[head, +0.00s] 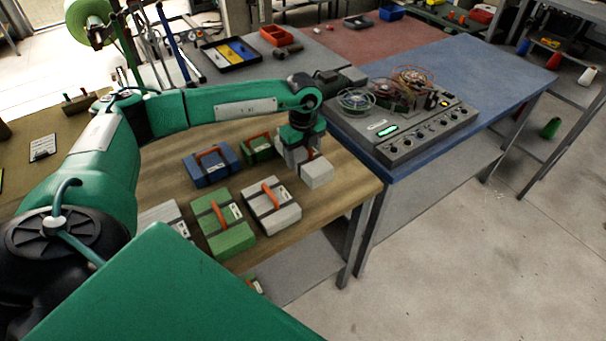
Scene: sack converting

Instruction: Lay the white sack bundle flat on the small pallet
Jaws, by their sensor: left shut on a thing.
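The gripper hides the bundle's back left part. I cannot tell whether the bundle rests on the table or hangs just above it. Another white bundle (272,206), with a dark strap and orange handle, lies in front of it to the left. A third white bundle (163,215) is partly hidden by my arm. I cannot make out a small pallet. My right gripper is not in view.
A blue bundle (211,167), a green bundle (222,224) and a rear green bundle (259,148) lie on the wooden table (335,208). A grey control box (405,135) with wire coils stands on the blue table (480,75) to the right.

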